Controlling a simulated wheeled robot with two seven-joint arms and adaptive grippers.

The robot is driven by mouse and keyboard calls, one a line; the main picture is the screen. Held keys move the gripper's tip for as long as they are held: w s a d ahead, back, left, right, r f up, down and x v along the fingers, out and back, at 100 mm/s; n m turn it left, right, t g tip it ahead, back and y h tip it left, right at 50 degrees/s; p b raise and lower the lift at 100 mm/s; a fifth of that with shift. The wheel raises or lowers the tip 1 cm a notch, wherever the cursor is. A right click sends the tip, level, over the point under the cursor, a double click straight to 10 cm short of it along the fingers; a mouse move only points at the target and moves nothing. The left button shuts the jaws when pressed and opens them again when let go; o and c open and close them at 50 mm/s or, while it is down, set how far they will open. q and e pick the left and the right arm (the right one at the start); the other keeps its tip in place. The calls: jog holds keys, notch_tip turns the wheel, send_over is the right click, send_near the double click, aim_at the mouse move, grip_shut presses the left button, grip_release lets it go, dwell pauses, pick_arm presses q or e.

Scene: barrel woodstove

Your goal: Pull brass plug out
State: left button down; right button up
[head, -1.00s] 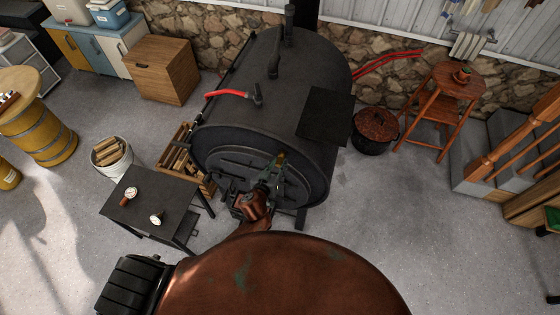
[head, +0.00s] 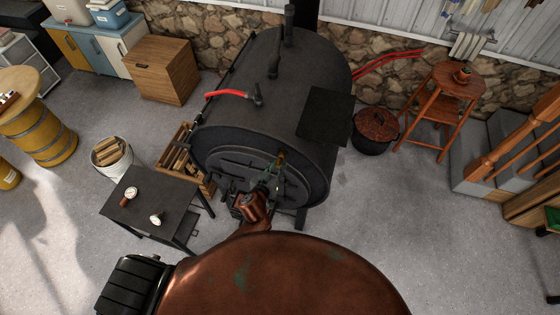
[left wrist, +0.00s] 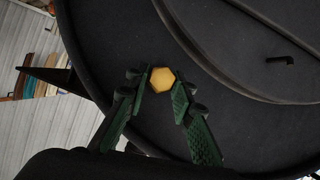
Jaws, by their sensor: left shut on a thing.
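The brass plug (left wrist: 162,80) shows its yellow hexagonal head between the fingertips in the left wrist view. In the head view it is a small brass spot (head: 281,158) at the front of the black barrel stove (head: 235,140). My left gripper (left wrist: 161,86) has its green-padded fingers closed on opposite sides of the head. In the head view the gripper (head: 275,172) is in front of the stove's round end. The plug's shank is hidden behind its head, so I cannot tell how deep it sits. My right gripper is not in view.
A small dark table (head: 150,205) with two gauges stands left of the stove. A wood crate (head: 180,155) sits between them. A black pot (head: 375,130) and a wooden stool (head: 440,105) stand to the right.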

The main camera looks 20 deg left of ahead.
pick_arm(q)
jog(key=shift+s+f, duration=0.1)
jog(key=shift+s, duration=0.85)
dwell(0.6)
jog(key=shift+s, duration=1.35)
jog(key=shift+f, duration=0.1)
jog(key=shift+s+a, duration=0.1)
jog(key=shift+s, duration=1.4)
